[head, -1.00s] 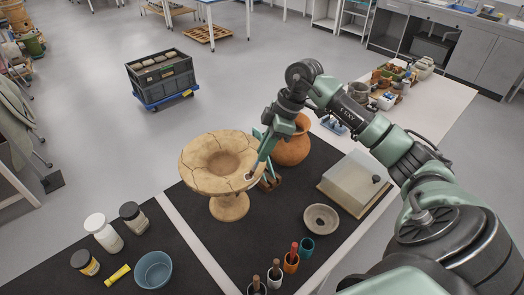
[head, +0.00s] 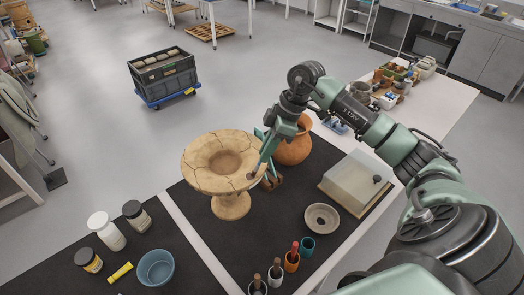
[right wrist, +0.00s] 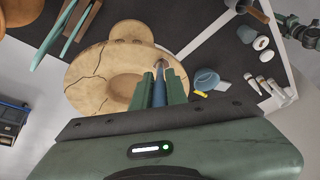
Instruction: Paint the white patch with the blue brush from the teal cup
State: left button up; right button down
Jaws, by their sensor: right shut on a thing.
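The stemmed clay vessel (head: 231,206), cracked all around, stands on the dark mat. My right gripper (head: 267,157) is over the right front of its rim, shut on the blue brush, whose blue handle (right wrist: 160,92) shows between the fingers in the right wrist view. The brush tip is at the rim; I cannot tell whether it touches. No clear white shows at that spot now; the patch is hidden or no longer plainly white. The teal cup (head: 308,244) stands empty at the front right. What looks like my left gripper (right wrist: 302,31) shows at the wrist view's edge, jaws unclear.
An orange cup (head: 291,264) and pale cups with brushes stand beside the teal cup. A grey ring-shaped dish (head: 321,218), an orange pot (head: 293,151) and a pale box (head: 354,181) stand right. Jars and a blue bowl (head: 156,269) are at the left front.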

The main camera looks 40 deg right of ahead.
jog(key=shift+a+p, duration=0.4)
jog(key=shift+a, duration=0.5)
jog(key=shift+r, duration=0.1)
notch_tip(320, 180, up, 6)
jog(key=p, duration=0.5)
jog(key=shift+p, duration=0.4)
jog(key=d+r+p, duration=0.1)
jog(key=d+r, duration=0.1)
jog(key=d, duration=0.5)
